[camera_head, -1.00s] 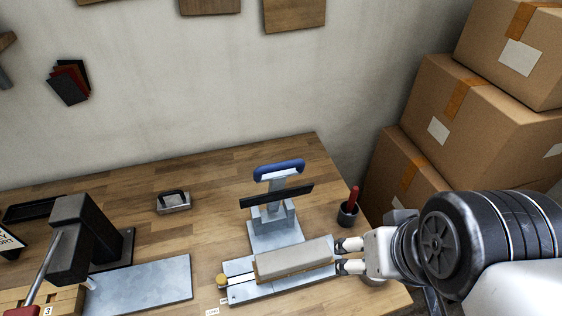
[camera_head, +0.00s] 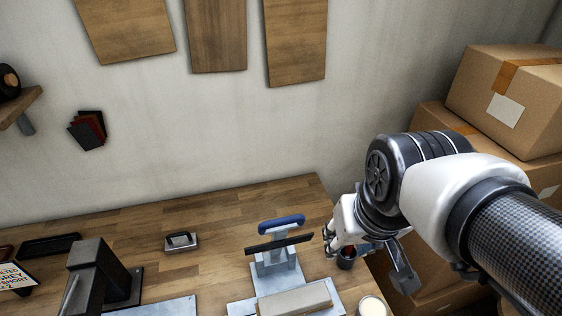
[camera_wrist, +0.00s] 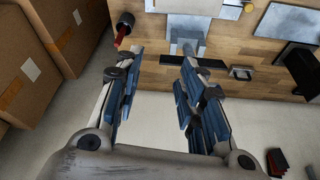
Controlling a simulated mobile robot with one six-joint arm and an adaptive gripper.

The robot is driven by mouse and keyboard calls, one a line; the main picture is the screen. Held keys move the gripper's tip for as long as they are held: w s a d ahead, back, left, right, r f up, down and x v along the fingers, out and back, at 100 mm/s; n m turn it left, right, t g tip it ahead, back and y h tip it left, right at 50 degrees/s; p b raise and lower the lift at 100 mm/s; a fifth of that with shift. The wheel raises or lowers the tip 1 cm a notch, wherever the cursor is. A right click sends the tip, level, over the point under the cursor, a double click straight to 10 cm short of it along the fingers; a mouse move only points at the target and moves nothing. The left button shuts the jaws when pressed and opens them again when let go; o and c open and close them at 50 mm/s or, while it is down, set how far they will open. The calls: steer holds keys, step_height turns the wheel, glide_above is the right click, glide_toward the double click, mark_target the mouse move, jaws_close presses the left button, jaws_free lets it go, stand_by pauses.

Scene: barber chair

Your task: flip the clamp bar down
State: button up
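The clamp bar is a black bar (camera_head: 279,243) with a blue handle (camera_head: 281,222) above it, standing raised on a grey metal stand (camera_head: 280,278). A beige block (camera_head: 295,300) lies in front of the stand. My gripper (camera_head: 329,241) is to the right of the bar, apart from it, with its fingers partly turned from view. In the wrist view my gripper (camera_wrist: 156,68) has its two blue-padded fingers wide apart with nothing between them. Part of the black bar (camera_wrist: 207,62) shows behind the right finger; the blue handle cannot be clearly made out there.
A dark cup (camera_head: 346,258) with a red tool stands close below my gripper. A pale round thing (camera_head: 372,306) is at the front right. Stacked cardboard boxes (camera_head: 511,110) are beyond the right edge. A grey-handled item (camera_head: 181,242) lies to the left. The wooden table (camera_head: 218,245) is clear between.

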steer(key=shift+n+g, duration=0.3)
steer(key=shift+n, duration=0.3)
steer(key=w+a+r+p, duration=0.2)
steer(key=w, duration=0.1)
steer(key=w+a+r+p, duration=0.2)
steer(key=w+p, duration=0.1)
steer(key=w+a+r+p, duration=0.2)
steer(key=w+p, duration=0.1)
steer(key=shift+a+r, duration=0.1)
steer(key=shift+r, duration=0.25)
steer(key=c, duration=0.5)
steer(key=shift+n+g, duration=0.3)
steer(key=shift+n, duration=0.1)
steer(key=w+a+p, duration=0.4)
steer(key=a+p, duration=0.1)
steer(key=shift+w+r, duration=0.3)
steer(key=shift+r, duration=0.1)
jaws_close()
steer(key=shift+w+a+f, duration=0.15)
steer(key=shift+w+a, duration=0.1)
steer(key=shift+a, duration=0.1)
